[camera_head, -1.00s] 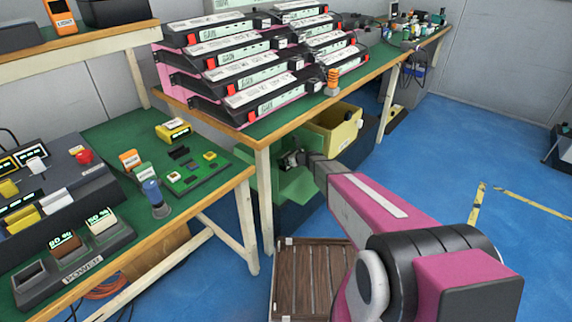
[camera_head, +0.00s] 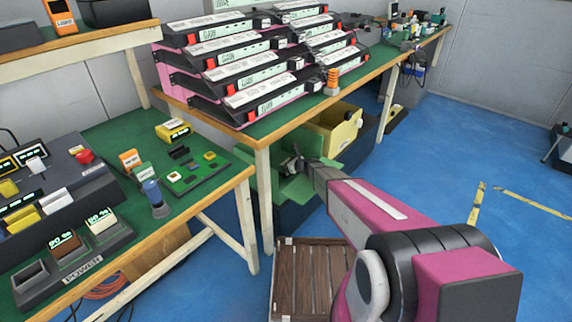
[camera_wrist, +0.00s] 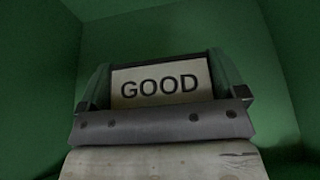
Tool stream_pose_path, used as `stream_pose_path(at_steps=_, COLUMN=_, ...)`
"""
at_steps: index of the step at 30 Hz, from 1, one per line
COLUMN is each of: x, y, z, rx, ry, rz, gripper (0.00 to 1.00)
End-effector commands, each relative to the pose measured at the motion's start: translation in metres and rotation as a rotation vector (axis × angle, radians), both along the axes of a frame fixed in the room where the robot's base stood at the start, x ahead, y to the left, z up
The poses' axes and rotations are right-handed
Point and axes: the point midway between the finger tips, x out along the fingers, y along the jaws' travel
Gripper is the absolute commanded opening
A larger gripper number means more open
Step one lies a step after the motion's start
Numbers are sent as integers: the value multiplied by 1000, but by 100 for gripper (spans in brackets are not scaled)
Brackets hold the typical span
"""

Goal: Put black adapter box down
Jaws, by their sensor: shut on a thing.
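The black adapter box (camera_wrist: 160,87) shows in the wrist view as a pale face marked "GOOD" with a dark top edge. My gripper (camera_head: 294,166) is shut on it, with a finger at each side of the label. The gripper is inside a green bin (camera_head: 265,183) below the front of the long table. Green walls surround the box in the wrist view. The box is too small to make out in the head view. I cannot tell whether it touches the bin floor.
A yellow bin (camera_head: 338,125) stands behind the green bin. The long table (camera_head: 262,152) holds black racks of labelled units (camera_head: 250,72). A green-topped bench (camera_head: 150,215) with devices stands at left. A slatted wooden pallet (camera_head: 310,280) lies on the floor in front.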

Motion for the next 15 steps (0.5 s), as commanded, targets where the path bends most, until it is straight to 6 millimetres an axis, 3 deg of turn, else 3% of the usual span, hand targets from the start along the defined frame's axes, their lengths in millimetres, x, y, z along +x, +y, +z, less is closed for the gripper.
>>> stream_pose_path(at_steps=8, x=0, y=0, z=-5, rx=1, ry=0, rz=0, gripper=61)
stream_pose_path(at_steps=9, x=0, y=0, z=-5, rx=0, ry=0, rz=0, gripper=100)
stream_pose_path(at_steps=15, x=0, y=0, z=-5, rx=0, ry=0, rz=0, gripper=100)
